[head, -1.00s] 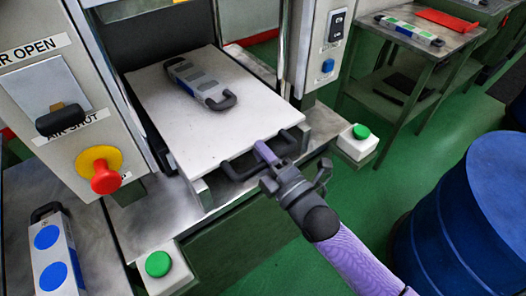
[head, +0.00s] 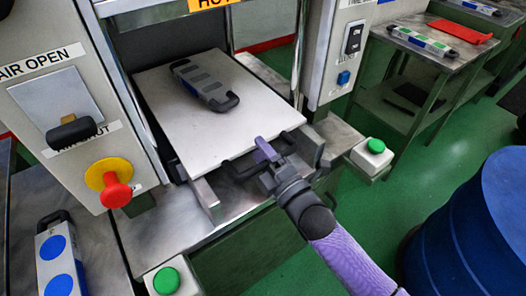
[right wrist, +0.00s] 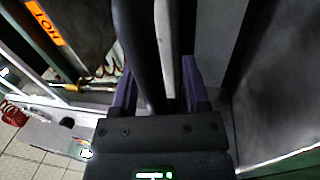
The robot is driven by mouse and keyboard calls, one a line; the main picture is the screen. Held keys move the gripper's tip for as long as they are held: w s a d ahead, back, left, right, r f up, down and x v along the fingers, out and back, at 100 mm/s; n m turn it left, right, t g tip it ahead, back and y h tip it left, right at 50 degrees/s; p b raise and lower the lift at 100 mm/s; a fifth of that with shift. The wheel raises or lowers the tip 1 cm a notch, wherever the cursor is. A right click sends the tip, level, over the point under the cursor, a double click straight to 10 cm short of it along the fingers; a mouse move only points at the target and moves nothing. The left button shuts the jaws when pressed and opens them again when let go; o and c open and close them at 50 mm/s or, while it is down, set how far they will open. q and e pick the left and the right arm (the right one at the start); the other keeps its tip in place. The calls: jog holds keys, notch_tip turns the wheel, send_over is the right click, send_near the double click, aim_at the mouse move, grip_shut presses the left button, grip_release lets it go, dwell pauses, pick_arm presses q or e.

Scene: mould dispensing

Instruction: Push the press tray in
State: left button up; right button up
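The press tray (head: 205,135) is a pale flat plate lying partly inside the press, its front edge out towards me. A grey mould with a dark handle (head: 205,82) lies on it. The tray's dark bar handle (head: 238,168) sticks out at the front. My right gripper (head: 268,160) is at this handle, with a purple finger by the tray's front edge. In the right wrist view the two purple fingers (right wrist: 158,90) stand apart, with a dark bar between them. Whether they touch it is unclear. My left gripper is not in view.
Metal rails (head: 207,200) run under the tray. Green buttons flank the press front, one left (head: 166,280) and one right (head: 376,145). A red knob (head: 115,193) juts from the left panel. A blue drum (head: 470,230) stands at right, beside a side table (head: 425,62).

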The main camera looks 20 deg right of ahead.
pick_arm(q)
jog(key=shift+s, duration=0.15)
pick_arm(e)
jog(key=shift+s+d, duration=0.1)
jog(key=shift+s, duration=0.1)
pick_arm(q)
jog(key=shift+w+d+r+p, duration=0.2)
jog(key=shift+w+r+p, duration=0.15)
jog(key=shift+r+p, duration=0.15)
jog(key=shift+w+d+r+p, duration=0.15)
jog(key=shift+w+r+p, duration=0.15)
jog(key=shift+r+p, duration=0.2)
pick_arm(e)
jog(key=v, duration=0.9)
jog(key=shift+s, duration=0.25)
jog(key=shift+d+f, duration=0.1)
